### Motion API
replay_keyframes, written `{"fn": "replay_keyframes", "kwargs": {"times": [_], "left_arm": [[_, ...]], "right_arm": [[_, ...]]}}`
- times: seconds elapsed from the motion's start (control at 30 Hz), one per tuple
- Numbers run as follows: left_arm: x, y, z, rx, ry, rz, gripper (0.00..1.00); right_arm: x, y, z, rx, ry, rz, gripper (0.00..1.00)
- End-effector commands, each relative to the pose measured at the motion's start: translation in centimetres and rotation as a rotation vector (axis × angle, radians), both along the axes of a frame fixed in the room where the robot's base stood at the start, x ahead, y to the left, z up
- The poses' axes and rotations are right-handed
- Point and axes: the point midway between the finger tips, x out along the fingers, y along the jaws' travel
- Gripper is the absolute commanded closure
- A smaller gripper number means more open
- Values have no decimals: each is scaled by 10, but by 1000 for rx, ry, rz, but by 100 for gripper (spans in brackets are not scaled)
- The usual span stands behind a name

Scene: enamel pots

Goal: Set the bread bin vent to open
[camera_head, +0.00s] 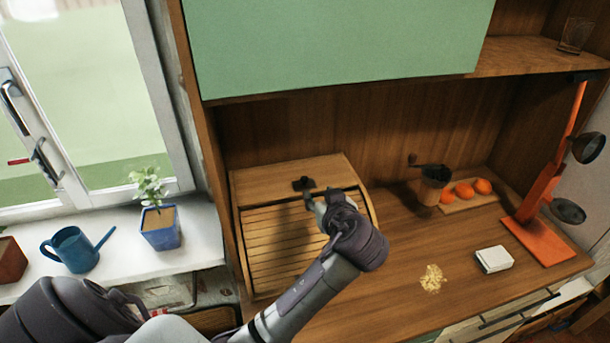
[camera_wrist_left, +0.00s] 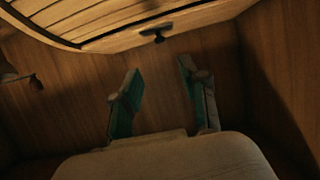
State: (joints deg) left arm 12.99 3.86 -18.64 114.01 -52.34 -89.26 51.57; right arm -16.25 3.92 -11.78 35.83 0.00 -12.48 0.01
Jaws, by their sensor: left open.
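The wooden bread bin (camera_head: 285,242) with a slatted roll front stands on the counter against the back wall. A small dark vent knob (camera_head: 303,184) sits on its top, near the front edge of the top board. My left gripper (camera_head: 314,201) is just in front of and beside the knob, above the slats. In the left wrist view, the bin (camera_wrist_left: 110,20) is at the top of the picture, with the dark knob (camera_wrist_left: 155,36) just beyond the fingertips. The left gripper (camera_wrist_left: 159,67) is open and empty there, apart from the knob. My right gripper is not in view.
A grinder (camera_head: 434,183), oranges on a board (camera_head: 470,202), an orange lamp (camera_head: 540,205), a white box (camera_head: 494,259) and crumbs (camera_head: 432,279) are to the right. A green cabinet door (camera_head: 340,45) hangs above. A plant pot (camera_head: 161,228) and blue watering can (camera_head: 75,250) stand on the sill.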

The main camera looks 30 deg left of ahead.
Motion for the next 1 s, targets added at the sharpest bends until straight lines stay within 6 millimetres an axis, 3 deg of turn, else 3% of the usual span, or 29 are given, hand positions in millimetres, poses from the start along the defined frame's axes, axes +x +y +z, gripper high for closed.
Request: {"fn": "replay_keyframes", "kwargs": {"times": [0.1, 0.23, 0.37, 0.6, 1.0], "left_arm": [[14, 19, -5, 7, 4, 3, 56], [31, 40, -16, 7, 5, 3, 56], [47, 58, -27, 6, 6, 2, 56], [67, 80, -41, 2, 4, 0, 56], [71, 85, -46, 0, 3, -1, 56]], "right_arm": [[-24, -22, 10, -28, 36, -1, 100], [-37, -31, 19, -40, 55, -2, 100], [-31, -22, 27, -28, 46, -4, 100], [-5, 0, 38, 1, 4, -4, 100], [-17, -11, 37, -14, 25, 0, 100]]}}
